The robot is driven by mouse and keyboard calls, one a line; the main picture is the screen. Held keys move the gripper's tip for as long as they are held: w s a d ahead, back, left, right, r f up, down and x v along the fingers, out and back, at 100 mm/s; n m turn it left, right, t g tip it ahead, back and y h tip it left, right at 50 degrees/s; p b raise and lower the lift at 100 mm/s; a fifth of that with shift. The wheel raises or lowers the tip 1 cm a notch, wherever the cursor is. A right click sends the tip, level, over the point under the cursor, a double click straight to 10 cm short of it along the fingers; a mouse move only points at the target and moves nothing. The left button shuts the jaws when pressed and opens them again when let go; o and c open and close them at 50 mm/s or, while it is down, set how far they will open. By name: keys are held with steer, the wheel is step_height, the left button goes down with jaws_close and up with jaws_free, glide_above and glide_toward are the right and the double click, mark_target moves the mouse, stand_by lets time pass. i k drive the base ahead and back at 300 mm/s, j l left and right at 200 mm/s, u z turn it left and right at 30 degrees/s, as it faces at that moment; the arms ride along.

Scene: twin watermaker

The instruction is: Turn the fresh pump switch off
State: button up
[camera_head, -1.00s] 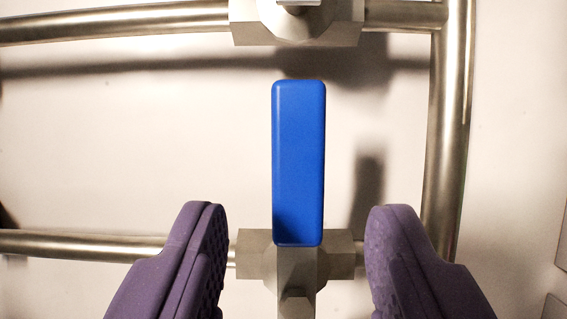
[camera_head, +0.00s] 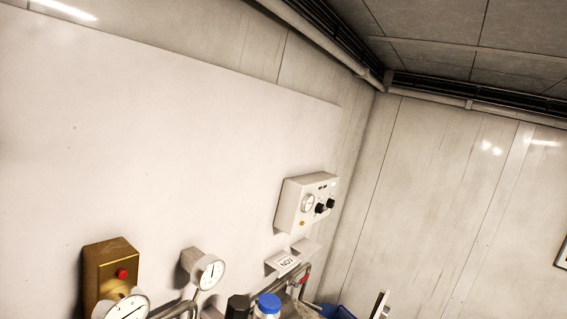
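A brass-coloured box (camera_head: 112,272) with a red round button (camera_head: 122,274) is on the wall at the lower left. A pale control box (camera_head: 306,203) is on the wall right of centre, with a dial, two black knobs and a small orange light or button. No label that reads as the fresh pump can be made out, so I cannot tell which of these is its switch. My gripper is not in view.
A round gauge (camera_head: 208,272) and a second gauge (camera_head: 127,308) stand near the brass box. A blue-capped container (camera_head: 268,306), a black-topped item (camera_head: 238,307), pipes and a small sign (camera_head: 287,263) sit low. The upper wall is bare.

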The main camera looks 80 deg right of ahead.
mark_target(331, 203)
steer(key=l+z, duration=0.15)
steer(key=z, duration=0.3)
steer(key=l+z, duration=0.15)
steer(key=z, duration=0.3)
steer(key=i+l+z, duration=0.1)
steer(key=z, duration=0.35)
steer(key=l+z, duration=0.15)
steer(key=z, duration=0.25)
steer(key=i+l+z, duration=0.1)
steer(key=z, duration=0.35)
